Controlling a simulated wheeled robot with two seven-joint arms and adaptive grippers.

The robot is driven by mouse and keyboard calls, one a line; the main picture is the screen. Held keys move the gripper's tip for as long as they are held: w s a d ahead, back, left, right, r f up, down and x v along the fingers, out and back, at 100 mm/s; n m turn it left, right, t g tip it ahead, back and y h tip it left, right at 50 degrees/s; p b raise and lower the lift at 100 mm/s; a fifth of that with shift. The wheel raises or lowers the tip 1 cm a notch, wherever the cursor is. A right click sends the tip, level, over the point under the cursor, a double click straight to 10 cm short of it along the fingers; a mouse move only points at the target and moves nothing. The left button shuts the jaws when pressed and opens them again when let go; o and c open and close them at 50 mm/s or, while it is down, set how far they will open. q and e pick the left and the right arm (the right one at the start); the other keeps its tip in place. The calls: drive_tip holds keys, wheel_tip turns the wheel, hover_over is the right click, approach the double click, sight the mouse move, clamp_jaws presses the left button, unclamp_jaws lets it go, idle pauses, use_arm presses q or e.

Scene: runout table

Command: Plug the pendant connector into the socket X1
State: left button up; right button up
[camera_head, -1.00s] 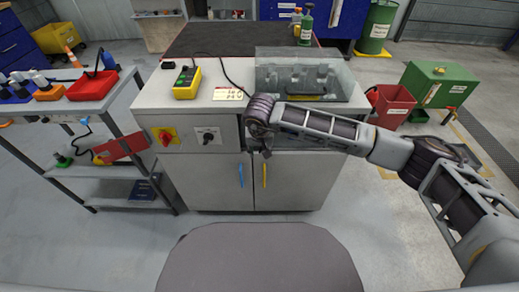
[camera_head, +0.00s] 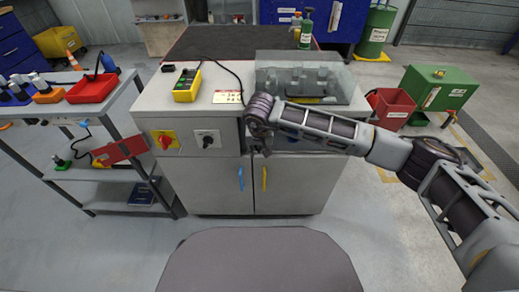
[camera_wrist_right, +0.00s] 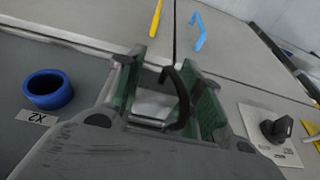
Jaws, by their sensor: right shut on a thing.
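The yellow pendant (camera_head: 187,85) lies on the cabinet top, left of my right arm. Its black cable (camera_head: 236,72) runs right towards my right gripper (camera_head: 261,150), which is at the cabinet's front panel. In the right wrist view, my right gripper (camera_wrist_right: 170,85) has green-padded fingers either side of a black, curved cable piece (camera_wrist_right: 181,92). It is shut on the connector, whose body is mostly hidden. A blue ring socket (camera_wrist_right: 48,90) with an upside-down X2 label (camera_wrist_right: 38,117) is left of the fingers. I cannot make out socket X1. My left gripper is not in view.
A black rotary switch (camera_wrist_right: 275,130) is right of the gripper; it also shows in the head view (camera_head: 207,140), beside a red knob (camera_head: 166,142). A clear guard box (camera_head: 312,78) stands on the cabinet behind my right arm. A yellow handle (camera_head: 264,179) and blue handle (camera_head: 241,179) are below.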

drive_tip(key=shift+w, duration=0.2)
drive_tip(key=o, duration=1.1)
drive_tip(key=shift+r, duration=0.15)
drive_tip(key=v, duration=1.1)
drive_tip(key=shift+s+r, duration=0.15)
drive_tip(key=shift+r, duration=0.2)
